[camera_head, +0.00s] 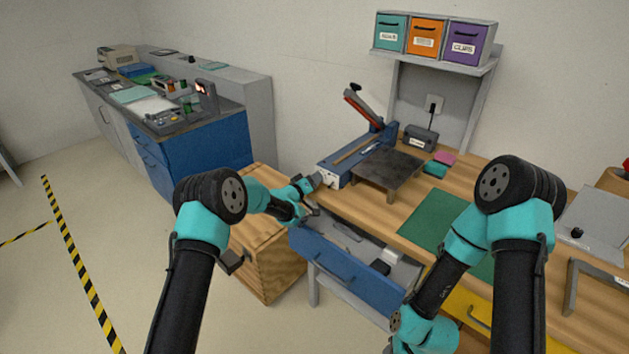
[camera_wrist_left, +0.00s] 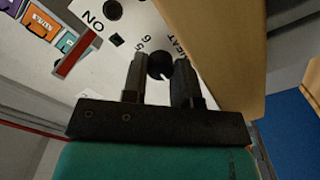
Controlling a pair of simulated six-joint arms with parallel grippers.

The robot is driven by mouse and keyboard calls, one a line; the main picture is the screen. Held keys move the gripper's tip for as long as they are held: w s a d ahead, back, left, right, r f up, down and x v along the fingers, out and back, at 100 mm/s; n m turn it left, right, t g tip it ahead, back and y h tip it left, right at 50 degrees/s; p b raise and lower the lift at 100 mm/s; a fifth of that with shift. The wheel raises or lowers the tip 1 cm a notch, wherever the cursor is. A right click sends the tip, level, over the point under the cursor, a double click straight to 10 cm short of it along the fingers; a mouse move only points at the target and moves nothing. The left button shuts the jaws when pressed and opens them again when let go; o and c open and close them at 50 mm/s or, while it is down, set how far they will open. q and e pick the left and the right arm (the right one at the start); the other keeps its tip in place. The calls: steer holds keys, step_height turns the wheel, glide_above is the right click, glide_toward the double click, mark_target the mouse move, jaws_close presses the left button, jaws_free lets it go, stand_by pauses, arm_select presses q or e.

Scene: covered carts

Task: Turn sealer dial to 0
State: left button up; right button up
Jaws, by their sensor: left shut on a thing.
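The blue sealer (camera_head: 345,172) stands on the wooden bench with its orange-handled arm raised. Its pale front panel (camera_wrist_left: 100,72) fills much of the left wrist view. The black dial (camera_wrist_left: 159,66) sits between the fingers of my left gripper (camera_wrist_left: 159,70), which is shut on it. The left gripper also shows at the sealer's front end in the head view (camera_head: 314,183). A short light mark shows on the dial. The digits 5 and 6 and the word HEAT are readable around it; the 0 is not visible. My right arm is low at the right, its gripper out of view.
A dark platform (camera_head: 388,168) stands beside the sealer. A blue drawer (camera_head: 345,275) is open below the bench edge, and a wooden crate (camera_head: 268,255) stands under my left arm. A green mat (camera_head: 432,217) lies on the bench. A shelf (camera_head: 432,62) holds labelled bins.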

stand_by(0.3)
arm_select(q)
steer(key=o, duration=0.6)
steer(key=shift+o, duration=0.2)
steer(key=shift+s+a, duration=0.1)
steer(key=v, duration=1.7)
steer(key=shift+s, duration=0.1)
steer(key=s+a+f+n+g+y, duration=0.1)
steer(key=s+a+f+g+y, duration=0.35)
steer(key=s+f, duration=0.65)
steer(key=s+a+f+g+y, duration=0.3)
steer(key=s+a+f+g, duration=0.15)
steer(key=s+f, duration=0.7)
steer(key=s+a+g, duration=0.2)
steer(key=s+g, duration=0.1)
steer(key=s, duration=1.3)
steer(key=shift+g, duration=0.3)
steer(key=shift+y, duration=0.35)
